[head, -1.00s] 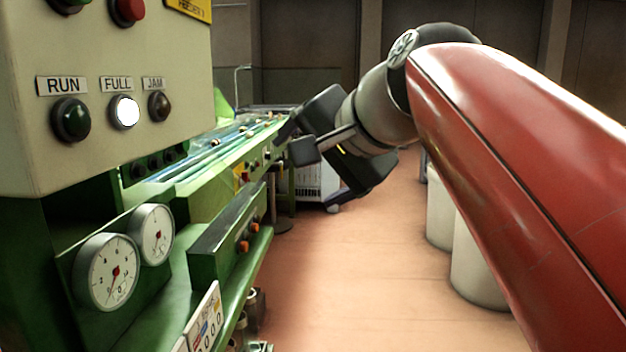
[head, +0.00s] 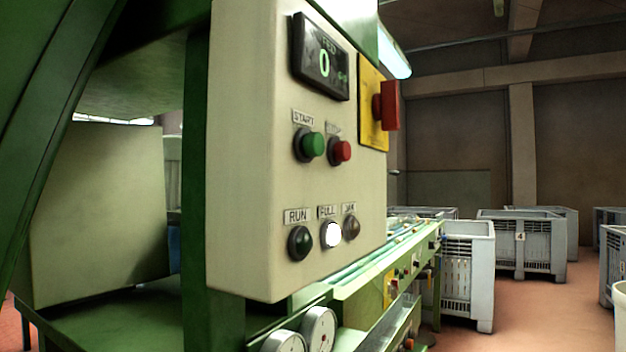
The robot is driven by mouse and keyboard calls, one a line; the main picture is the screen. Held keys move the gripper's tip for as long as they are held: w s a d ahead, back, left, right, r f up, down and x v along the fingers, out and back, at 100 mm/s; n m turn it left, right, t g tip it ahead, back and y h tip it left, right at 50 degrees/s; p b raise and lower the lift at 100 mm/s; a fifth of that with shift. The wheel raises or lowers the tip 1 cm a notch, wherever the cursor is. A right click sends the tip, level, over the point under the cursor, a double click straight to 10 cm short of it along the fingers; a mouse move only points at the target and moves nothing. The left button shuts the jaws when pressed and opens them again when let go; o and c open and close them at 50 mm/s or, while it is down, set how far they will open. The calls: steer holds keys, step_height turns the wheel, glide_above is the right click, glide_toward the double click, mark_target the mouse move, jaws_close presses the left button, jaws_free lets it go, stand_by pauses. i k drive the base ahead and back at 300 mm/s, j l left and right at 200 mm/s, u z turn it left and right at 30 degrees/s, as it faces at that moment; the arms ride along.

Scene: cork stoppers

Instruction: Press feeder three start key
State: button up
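The control panel (head: 235,200) is a cream box on a green machine, seen at an angle in the head view. Its green START key (head: 313,144) sits at the middle, under a START label. A red key (head: 340,151) is just right of it. Below are the RUN lamp (head: 300,243), dark, the FULL lamp (head: 331,234), lit white, and the JAM lamp (head: 351,227), dark. No feeder number can be read here. My gripper is out of view.
A red switch (head: 388,105) on a yellow plate sticks out at the panel's right edge. A green conveyor (head: 375,270) runs back below the panel. Grey crates (head: 520,240) stand on the floor at the right. Two gauges (head: 318,328) sit under the panel.

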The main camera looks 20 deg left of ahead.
mark_target(313, 143)
steer(key=u, duration=0.4)
steer(key=k+j+u, duration=0.1)
steer(key=u, duration=0.25)
steer(key=j+u, duration=0.15)
steer(key=u, duration=0.25)
